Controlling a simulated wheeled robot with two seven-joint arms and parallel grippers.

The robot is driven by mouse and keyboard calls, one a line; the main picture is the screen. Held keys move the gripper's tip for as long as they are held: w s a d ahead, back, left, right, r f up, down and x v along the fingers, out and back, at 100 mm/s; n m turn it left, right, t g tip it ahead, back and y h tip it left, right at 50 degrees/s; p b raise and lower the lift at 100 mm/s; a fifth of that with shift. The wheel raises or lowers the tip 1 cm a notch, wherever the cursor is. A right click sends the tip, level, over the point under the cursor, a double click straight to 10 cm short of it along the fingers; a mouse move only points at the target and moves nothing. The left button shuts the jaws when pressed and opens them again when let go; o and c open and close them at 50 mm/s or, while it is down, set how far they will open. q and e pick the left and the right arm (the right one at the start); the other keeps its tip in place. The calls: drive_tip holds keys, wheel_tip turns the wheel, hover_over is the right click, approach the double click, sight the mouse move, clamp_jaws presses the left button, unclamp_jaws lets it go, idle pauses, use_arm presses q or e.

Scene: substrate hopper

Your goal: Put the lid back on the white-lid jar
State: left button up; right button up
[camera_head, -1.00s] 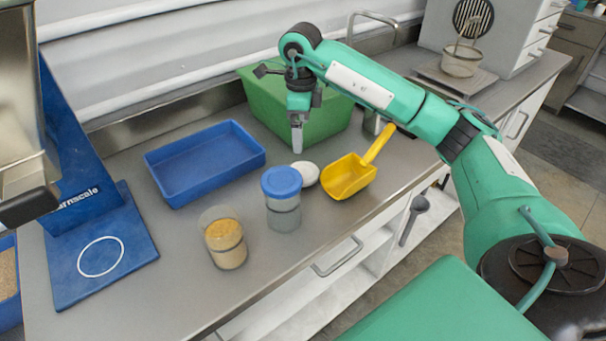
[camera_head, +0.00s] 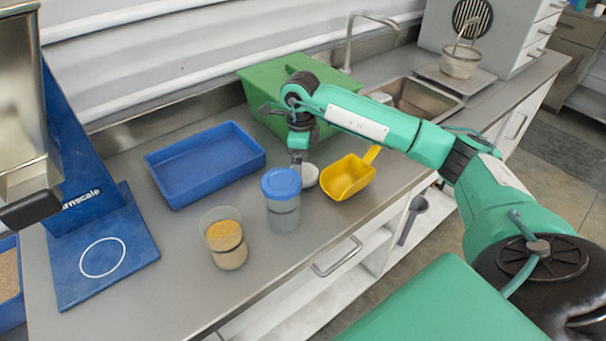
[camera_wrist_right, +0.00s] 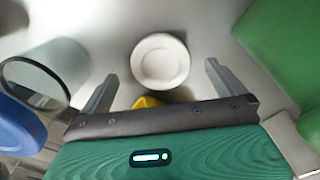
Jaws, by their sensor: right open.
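The white lid (camera_head: 309,175) lies flat on the grey counter, just behind and right of the blue-lidded jar (camera_head: 282,202). An open clear jar (camera_head: 224,240) with yellow-tan contents stands upright to the left, with no lid on it. My right gripper (camera_head: 298,158) points down low over the counter, close to the white lid. In the right wrist view the white lid (camera_wrist_right: 160,61) shows between the two spread fingers of the gripper (camera_wrist_right: 160,76), with a gap on both sides. I cannot tell the exact height of the fingertips. My left gripper is out of view.
The blue-lidded jar stands close by the gripper; its blue lid (camera_wrist_right: 18,128) shows in the right wrist view. A yellow scoop (camera_head: 347,178) lies right of the lid. A green bin (camera_head: 262,100) and blue tray (camera_head: 205,165) are behind. A blue scale (camera_head: 100,255) is at left.

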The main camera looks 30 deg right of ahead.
sight(311, 174)
drive_tip(key=shift+f+p, duration=0.3)
drive_tip(key=shift+f, duration=1.65)
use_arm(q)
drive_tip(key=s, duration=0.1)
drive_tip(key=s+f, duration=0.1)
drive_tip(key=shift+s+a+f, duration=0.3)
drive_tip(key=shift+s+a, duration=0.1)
use_arm(e)
drive_tip(key=c, duration=1)
